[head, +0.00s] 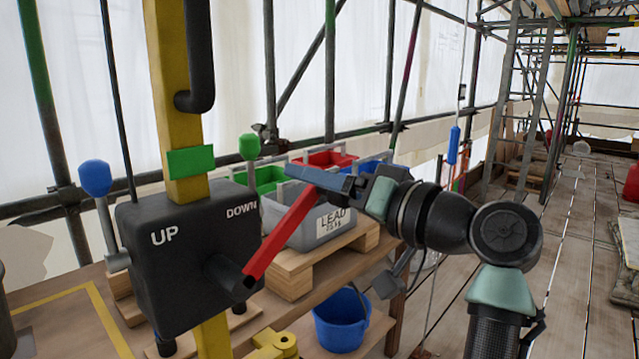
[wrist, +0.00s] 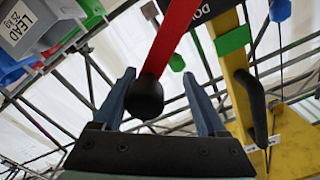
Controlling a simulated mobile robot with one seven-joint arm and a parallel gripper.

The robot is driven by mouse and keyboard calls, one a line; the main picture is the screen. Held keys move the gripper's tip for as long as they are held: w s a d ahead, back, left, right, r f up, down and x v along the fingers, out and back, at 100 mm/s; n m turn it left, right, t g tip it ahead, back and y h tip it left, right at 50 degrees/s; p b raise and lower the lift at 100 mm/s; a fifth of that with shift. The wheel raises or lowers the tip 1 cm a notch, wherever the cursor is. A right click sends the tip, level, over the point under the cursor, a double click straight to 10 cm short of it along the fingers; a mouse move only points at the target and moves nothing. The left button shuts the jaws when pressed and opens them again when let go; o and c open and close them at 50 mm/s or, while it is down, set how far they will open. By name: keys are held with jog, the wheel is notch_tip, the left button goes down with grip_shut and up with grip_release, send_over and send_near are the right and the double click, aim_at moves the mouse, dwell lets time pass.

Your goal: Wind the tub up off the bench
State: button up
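A black winch box (head: 180,240) marked UP and DOWN is mounted on a yellow post (head: 172,90). Its red crank arm (head: 280,238) slants up and right from the hub. The crank's black knob (wrist: 146,97) is between my gripper's fingers (wrist: 160,75) in the wrist view, nearer the left finger, with a gap on the right. My gripper (head: 292,172) is open at the crank's upper end in the head view, where it hides the knob. The grey tub (head: 285,222), labelled LEAD, sits on a wooden pallet (head: 325,262) on the bench (head: 60,296).
A blue-knobbed lever (head: 95,178) stands left of the box and a green-knobbed lever (head: 249,147) right of it. Green (head: 270,178), red (head: 325,158) and blue tubs stand behind the grey one. A blue bucket (head: 340,325) sits lower down. Scaffold poles line the back.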

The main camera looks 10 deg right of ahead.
jog(key=shift+r, duration=0.1)
jog(key=v, duration=1.3)
